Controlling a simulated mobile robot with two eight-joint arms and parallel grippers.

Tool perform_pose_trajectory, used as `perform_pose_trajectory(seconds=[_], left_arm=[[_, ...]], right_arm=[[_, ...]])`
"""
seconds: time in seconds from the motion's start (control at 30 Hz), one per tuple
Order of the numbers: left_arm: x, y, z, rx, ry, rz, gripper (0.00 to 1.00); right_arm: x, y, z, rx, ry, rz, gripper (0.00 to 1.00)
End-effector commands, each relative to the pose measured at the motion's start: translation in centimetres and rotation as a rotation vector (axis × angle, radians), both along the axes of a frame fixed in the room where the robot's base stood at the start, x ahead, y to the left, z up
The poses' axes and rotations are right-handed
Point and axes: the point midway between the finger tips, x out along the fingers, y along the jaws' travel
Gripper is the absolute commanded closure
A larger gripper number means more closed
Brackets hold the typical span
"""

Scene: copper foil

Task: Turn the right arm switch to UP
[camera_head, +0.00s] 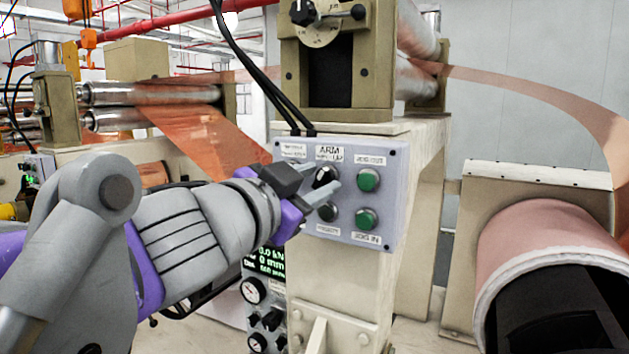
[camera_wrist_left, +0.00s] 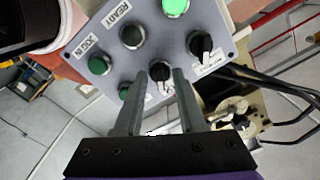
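The grey-blue switch panel (camera_head: 346,240) is upright on the front of the beige machine post. Its black ARM switch (camera_head: 325,176) sits below the ARM label and is partly hidden by my gripper. In the left wrist view, the ARM switch (camera_wrist_left: 160,72) lies between the two fingertips. My left gripper (camera_head: 322,180) is open at the panel, with one finger on each side of the switch. The left wrist view shows the spread fingers (camera_wrist_left: 160,80) too. I cannot tell whether they touch the knob, or which way it points. My right gripper is not in view.
Beside the ARM switch are the green JOG OUT button (camera_head: 368,180), the JOG IN button (camera_head: 366,219) and a dark button (camera_head: 328,212). Another black switch (camera_wrist_left: 200,44) is close to the fingers. Black cables (camera_head: 262,75) hang above the panel. A copper roll (camera_head: 545,232) stands at right.

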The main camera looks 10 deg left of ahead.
Motion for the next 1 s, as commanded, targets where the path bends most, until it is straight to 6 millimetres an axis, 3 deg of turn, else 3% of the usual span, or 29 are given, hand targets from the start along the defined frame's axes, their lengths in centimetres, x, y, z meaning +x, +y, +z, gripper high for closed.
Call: perform_pose_trajectory(seconds=[0.37,0.73,1.0], left_arm=[[-0.9,0.4,-0.1,-0.001,0.002,0.002,0.59],[-7.7,2.9,-0.3,0.001,0.002,0.006,0.59],[-10.0,3.7,0.0,-0.001,0.000,0.002,0.59]], right_arm=[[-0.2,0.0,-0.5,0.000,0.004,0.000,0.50],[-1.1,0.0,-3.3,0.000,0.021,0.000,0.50],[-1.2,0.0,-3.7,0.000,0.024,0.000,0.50]])
